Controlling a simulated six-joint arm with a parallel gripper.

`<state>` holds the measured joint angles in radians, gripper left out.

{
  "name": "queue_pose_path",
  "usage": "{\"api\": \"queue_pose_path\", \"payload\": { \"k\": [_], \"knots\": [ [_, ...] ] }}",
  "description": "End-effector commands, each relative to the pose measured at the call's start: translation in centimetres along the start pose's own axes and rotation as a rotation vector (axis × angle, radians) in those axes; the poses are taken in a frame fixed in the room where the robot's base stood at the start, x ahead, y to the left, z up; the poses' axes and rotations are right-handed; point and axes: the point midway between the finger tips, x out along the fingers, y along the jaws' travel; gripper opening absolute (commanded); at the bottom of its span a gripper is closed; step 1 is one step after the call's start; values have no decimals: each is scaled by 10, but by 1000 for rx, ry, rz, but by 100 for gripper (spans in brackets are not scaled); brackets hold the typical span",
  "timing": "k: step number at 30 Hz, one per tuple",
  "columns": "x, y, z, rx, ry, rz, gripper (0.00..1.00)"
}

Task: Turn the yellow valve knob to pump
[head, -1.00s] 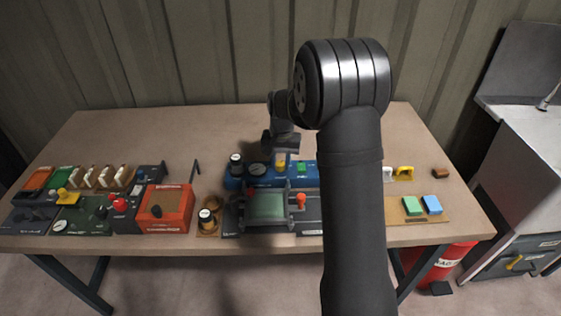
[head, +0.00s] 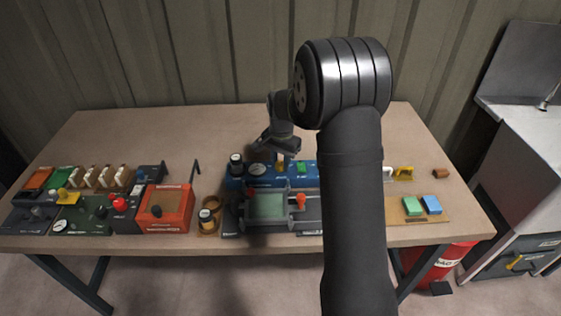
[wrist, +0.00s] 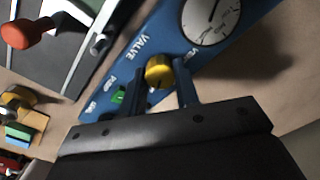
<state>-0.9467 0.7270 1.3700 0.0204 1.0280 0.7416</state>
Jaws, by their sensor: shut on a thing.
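The yellow valve knob (wrist: 158,70) sits on a blue panel (wrist: 150,38) printed VALVE, with a partly covered label that looks like PUMP on one side and another starting VE on the other. My gripper (wrist: 160,84) has its two fingers on either side of the knob and is shut on it. In the head view the gripper (head: 279,156) is over the blue panel (head: 235,183), tilted, with the yellow knob (head: 280,164) just under it. Where the knob points I cannot tell, as the fingers and wrist hide part of it.
A white gauge (wrist: 210,15) and a green button (wrist: 119,97) flank the knob. A red-orange knob (wrist: 25,33) stands on a neighbouring grey unit. In the head view an orange box (head: 166,208) is to the left; the table behind the panels is clear.

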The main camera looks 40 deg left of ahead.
Motion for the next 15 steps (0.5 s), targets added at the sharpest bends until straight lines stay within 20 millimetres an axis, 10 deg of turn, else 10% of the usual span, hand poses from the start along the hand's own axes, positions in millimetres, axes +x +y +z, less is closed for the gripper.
{"api": "queue_pose_path", "payload": {
  "k": [6, 7, 9, 15],
  "knots": [
    [0, 0, 0, 1, 1, -1, 6],
    [0, 0, 0, 1, 1, -1, 32],
    [0, 0, 0, 1, 1, -1, 46],
    [0, 0, 0, 0, 0, -1, 50]
  ]
}}
